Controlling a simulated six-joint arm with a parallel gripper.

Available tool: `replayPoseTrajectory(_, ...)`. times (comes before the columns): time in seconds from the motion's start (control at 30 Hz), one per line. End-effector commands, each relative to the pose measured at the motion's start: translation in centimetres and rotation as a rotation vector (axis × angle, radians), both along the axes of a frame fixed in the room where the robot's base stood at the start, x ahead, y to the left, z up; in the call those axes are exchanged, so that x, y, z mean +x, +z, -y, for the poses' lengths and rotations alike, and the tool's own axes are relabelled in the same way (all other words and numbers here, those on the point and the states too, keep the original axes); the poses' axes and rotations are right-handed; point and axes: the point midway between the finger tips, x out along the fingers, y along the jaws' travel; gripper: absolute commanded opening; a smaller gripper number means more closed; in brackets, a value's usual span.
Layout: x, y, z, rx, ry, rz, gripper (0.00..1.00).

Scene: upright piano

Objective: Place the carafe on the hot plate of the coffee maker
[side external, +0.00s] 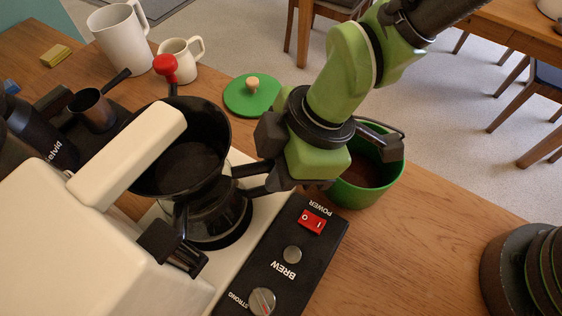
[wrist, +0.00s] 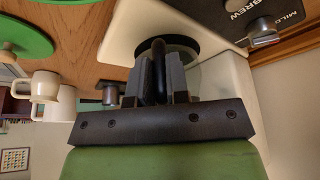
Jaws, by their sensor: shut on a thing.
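The glass carafe (side external: 220,217) has a dark lower band and stands under the black filter basket (side external: 185,150) of the cream coffee maker (side external: 85,245). My gripper (side external: 258,180) is at the carafe's right side, shut on its black handle. In the wrist view the handle (wrist: 160,68) is upright between the fingers. The hot plate is hidden under the carafe in the side view, and I cannot tell whether the two touch.
A green canister (side external: 368,185) with brown contents stands close behind my gripper. Table between is clear.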

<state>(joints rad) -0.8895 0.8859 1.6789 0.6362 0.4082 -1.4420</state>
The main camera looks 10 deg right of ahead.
Motion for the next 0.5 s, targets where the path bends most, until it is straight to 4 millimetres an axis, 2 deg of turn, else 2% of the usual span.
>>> replayPoseTrajectory(0.17, 0.04, -0.22, 0.00, 0.001, 0.000, 0.000, 0.00)
replayPoseTrajectory(0.2, 0.04, -0.28, 0.02, 0.000, 0.001, 0.000, 0.20)
replayPoseTrajectory(0.3, 0.04, -0.25, 0.02, 0.001, 0.001, 0.000, 0.41)
replayPoseTrajectory(0.5, 0.04, -0.25, 0.02, 0.000, 0.001, 0.000, 0.41)
